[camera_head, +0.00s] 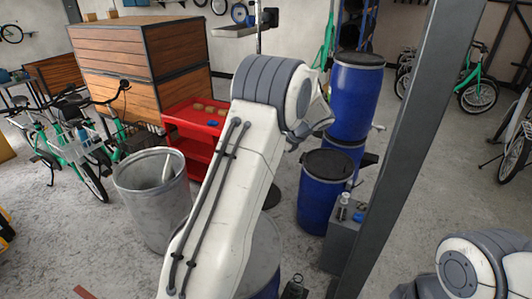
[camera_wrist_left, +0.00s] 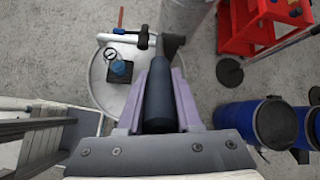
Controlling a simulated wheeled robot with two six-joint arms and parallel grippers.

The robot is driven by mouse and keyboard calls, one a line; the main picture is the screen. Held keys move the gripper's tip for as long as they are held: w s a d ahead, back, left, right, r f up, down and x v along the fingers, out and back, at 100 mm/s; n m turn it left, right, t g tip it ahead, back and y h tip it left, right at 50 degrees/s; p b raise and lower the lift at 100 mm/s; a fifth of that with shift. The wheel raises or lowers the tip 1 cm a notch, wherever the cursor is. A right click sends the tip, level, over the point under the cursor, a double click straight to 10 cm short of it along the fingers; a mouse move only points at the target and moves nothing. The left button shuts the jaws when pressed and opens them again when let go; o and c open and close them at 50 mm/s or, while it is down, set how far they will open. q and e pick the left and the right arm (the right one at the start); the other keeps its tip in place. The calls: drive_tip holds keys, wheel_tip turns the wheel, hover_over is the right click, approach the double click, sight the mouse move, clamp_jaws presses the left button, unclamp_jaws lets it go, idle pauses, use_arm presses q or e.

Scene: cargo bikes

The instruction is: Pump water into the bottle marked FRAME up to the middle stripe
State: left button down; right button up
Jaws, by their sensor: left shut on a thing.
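My left gripper (camera_wrist_left: 157,100) is shut on a dark, rounded, handle-like cylinder (camera_wrist_left: 160,92) in the left wrist view. Its lavender fingers lie on both sides of it. Behind it is a pale round drum top (camera_wrist_left: 100,88) with a gauge (camera_wrist_left: 109,54), a small blue-topped item (camera_wrist_left: 121,68) and a black fitting (camera_wrist_left: 146,40). In the head view my left arm covers most of this drum (camera_head: 266,250), and the left gripper is hidden. A small bottle (camera_head: 343,207) stands on a grey box at the right; I cannot read any marking or stripe on it. My right gripper is out of view.
Blue drums (camera_head: 317,190) stand behind the grey box (camera_head: 342,240). A grey post (camera_head: 405,130) rises at the right. A metal bin (camera_head: 150,205) and a red cart (camera_head: 190,125) stand left of my arm. A dark item (camera_head: 294,288) is at the bottom edge.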

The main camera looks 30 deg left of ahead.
use_arm(q)
drive_tip(key=shift+r, duration=0.1)
drive_tip(key=c, duration=0.6)
unclamp_jaws()
drive_tip(key=shift+d+r, duration=0.1)
drive_tip(key=shift+d, duration=0.1)
drive_tip(key=shift+b+v, duration=2)
drive_tip(key=shift+v, duration=3)
